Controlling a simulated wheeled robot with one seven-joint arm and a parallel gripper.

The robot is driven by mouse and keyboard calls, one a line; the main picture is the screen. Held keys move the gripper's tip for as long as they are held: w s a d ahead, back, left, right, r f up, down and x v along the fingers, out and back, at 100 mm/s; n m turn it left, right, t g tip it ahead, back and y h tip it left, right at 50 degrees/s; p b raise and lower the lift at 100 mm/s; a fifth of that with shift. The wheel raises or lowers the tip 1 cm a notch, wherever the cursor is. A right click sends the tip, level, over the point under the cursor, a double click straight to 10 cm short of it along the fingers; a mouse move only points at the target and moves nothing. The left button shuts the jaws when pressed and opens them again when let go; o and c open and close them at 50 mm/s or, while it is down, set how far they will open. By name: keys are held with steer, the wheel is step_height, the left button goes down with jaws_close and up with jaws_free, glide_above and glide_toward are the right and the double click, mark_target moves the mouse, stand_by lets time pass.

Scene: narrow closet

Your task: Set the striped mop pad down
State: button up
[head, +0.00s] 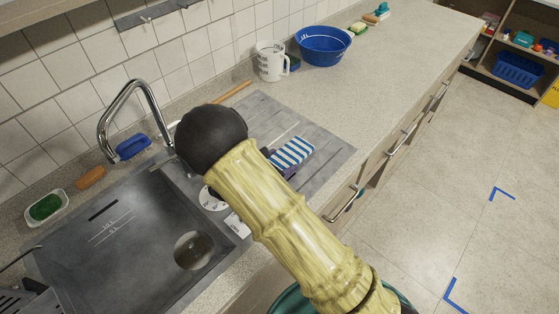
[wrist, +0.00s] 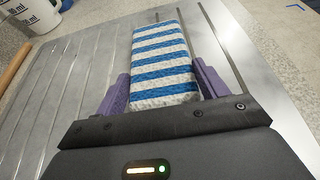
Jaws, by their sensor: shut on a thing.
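The striped mop pad (wrist: 163,68), blue and white, is between the two purple fingers of my gripper (wrist: 160,88) in the wrist view. The fingers are shut on its near end, one on each side. In the head view the pad (head: 293,152) shows beyond my arm, over the grey ribbed drainboard (head: 325,165). My arm hides most of the gripper there. The pad looks flat and close to the drainboard, but I cannot tell whether it touches it. The drainboard also fills much of the wrist view (wrist: 70,85).
The sink basin (head: 130,250) with its tap (head: 125,105) lies left of my arm. A white measuring jug (head: 271,62) and a blue bowl (head: 325,46) stand behind the drainboard. A wooden stick (head: 233,93) lies by the wall. The counter beyond, to the right, is mostly clear.

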steer(key=shift+f, duration=0.2)
steer(key=o, duration=1)
steer(key=shift+r, duration=0.1)
steer(key=shift+o, duration=0.2)
steer(key=shift+r, duration=0.2)
steer(key=shift+s+a, duration=0.25)
steer(key=b+v, duration=0.1)
steer(key=v, duration=1)
steer(key=shift+s+r, duration=0.15)
steer(key=shift+r, duration=0.1)
